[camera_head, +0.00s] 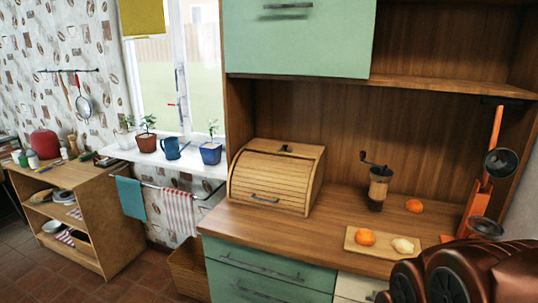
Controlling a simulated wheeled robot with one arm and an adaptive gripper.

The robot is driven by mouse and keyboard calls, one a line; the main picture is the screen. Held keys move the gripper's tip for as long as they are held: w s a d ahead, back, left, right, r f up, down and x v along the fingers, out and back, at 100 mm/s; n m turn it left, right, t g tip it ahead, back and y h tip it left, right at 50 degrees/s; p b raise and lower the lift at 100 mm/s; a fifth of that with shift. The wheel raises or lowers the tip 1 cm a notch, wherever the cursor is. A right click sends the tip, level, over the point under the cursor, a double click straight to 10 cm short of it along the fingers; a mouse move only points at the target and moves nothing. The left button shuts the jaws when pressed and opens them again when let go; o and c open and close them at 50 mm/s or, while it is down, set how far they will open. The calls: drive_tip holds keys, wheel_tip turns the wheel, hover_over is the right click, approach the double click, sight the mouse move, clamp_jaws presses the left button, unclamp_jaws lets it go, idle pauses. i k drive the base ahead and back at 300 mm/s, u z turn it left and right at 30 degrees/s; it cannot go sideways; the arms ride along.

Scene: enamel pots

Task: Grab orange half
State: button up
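A small light wooden board (382,251) lies on the counter at the right. On its left part is a round orange fruit piece (365,237). Beside it to the right lies a pale cream-yellow piece (403,245). Another orange piece (414,206) lies on the bare counter behind the board, right of the grinder. They are too small to tell surely which one is a cut half. My copper and black arm fills the bottom right corner, in front of the counter. No gripper fingers show.
A wooden coffee grinder (378,188) stands behind the board. A wooden bread box (276,178) is to its left. An orange rack with dark ladles (484,180) stands at the right end. Green upper cabinets (297,38) overhang. The counter between bread box and board is clear.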

sight(364, 236)
drive_tip(key=u, duration=1.4)
drive_tip(key=i, duration=2.6)
drive_tip(key=z, duration=3.15)
